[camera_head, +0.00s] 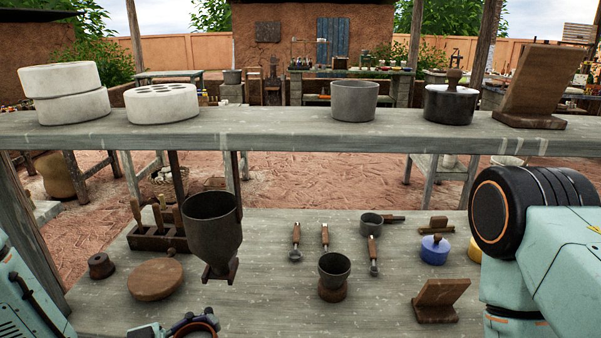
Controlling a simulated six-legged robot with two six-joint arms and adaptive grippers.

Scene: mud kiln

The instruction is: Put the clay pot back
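Several vessels could be the clay pot; I cannot tell which one is meant. A plain grey open pot (355,101) stands upright on the raised shelf (290,133). A dark lidded pot (450,104) stands to its right on the same shelf. On the lower table (250,315) are a dark funnel-shaped vessel (212,218) and a small dark cup on a brown base (333,276). Part of my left gripper (185,328) shows at the bottom edge; its fingertips are cut off. My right arm fills the right side, and its gripper is out of view.
White round blocks (162,103) and a wooden stand (536,86) are on the shelf. A tool rack (158,238), wooden disc (155,279), hand tools, blue lidded jar (434,249) and small wooden stand (438,301) occupy the table. The table's front middle is bare.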

